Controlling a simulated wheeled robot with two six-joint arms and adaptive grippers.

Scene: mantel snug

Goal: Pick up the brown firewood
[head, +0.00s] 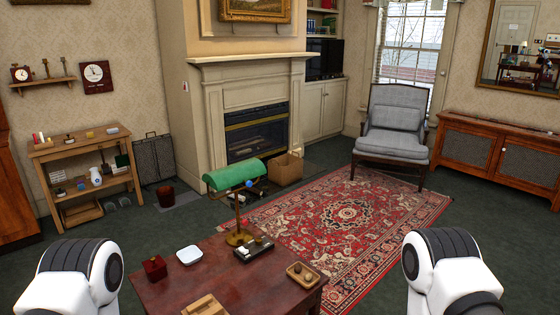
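I cannot make out any brown firewood for certain. A stone fireplace (283,85) with a dark firebox (258,138) stands at the back centre; its inside is too dark and small to read. Parts of my two white arms show at the bottom left and bottom right. Neither of my grippers is in view.
A wooden desk (217,281) with a green lamp (232,174), a white dish (189,255), a red box (154,268) and a small tray (304,273) stands close in front. A shelf unit (85,152) is left. The red rug (350,215) is clear; a grey armchair (393,132) stands beyond.

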